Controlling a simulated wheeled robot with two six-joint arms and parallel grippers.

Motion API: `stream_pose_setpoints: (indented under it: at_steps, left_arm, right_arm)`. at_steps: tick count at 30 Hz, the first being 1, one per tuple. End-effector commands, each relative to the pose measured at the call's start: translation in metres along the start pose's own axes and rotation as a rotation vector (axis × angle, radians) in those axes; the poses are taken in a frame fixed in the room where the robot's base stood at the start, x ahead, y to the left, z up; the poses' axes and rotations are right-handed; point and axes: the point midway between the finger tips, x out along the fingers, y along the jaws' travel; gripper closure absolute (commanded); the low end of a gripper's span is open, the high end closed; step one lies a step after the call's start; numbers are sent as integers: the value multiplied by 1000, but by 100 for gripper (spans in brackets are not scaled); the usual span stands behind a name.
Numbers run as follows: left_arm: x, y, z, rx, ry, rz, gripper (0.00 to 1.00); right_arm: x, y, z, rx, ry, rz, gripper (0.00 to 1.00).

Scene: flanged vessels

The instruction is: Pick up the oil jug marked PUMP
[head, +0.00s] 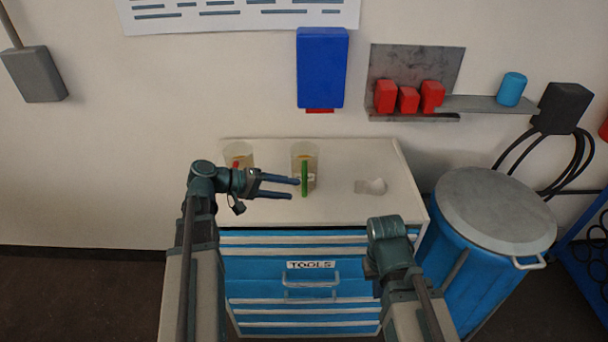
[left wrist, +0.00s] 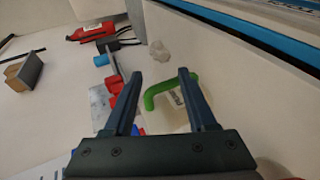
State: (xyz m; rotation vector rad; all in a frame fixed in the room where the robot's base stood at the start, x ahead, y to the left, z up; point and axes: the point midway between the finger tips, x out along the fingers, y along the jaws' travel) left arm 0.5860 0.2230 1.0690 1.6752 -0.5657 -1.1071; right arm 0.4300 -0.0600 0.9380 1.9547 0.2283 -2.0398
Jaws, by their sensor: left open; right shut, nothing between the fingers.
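A clear jug with amber contents and a green handle (head: 305,179) stands upright on the cabinet top. Its green handle shows in the left wrist view (left wrist: 158,92), in line with the gap between my fingers, with a label (left wrist: 176,98) too small to read. A second jug (head: 239,152) with a red part stands to its left, partly behind my left arm. My left gripper (head: 294,189) is open and empty, fingers pointing right, tips close to the green handle; contact cannot be told. My right gripper (head: 376,265) is low at the cabinet's front right, empty, its fingers barely visible.
The white cabinet top (head: 345,160) has free room right of the jugs, around a crumpled pale rag (head: 371,186). A blue drum (head: 455,260) with a grey lid stands right of the cabinet.

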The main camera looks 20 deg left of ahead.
Motion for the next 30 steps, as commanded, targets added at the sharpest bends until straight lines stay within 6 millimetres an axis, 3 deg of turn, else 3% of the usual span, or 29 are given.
stream_pose_setpoints:
  at_steps: [1, 6, 12, 17, 24, 30]
  left_arm:
    - [-17, -3, -16, -16, 47, 52, 43]
    - [-58, 3, -42, -41, 146, 179, 43]
    - [-72, 6, -50, -47, 178, 221, 43]
    - [-60, 8, -51, -46, 173, 221, 43]
    - [-16, 16, -59, -46, 172, 219, 43]
    - [7, 22, -63, -46, 173, 219, 43]
  right_arm:
    - [6, 0, 0, 0, 0, 0, 100]
    - [10, -1, -1, 0, 0, 0, 100]
    - [11, -1, -1, 0, 0, 0, 100]
    - [14, -1, -1, 0, 0, 0, 100]
    - [23, -2, -1, 0, 0, 0, 100]
    - [27, -3, -2, 0, 0, 0, 100]
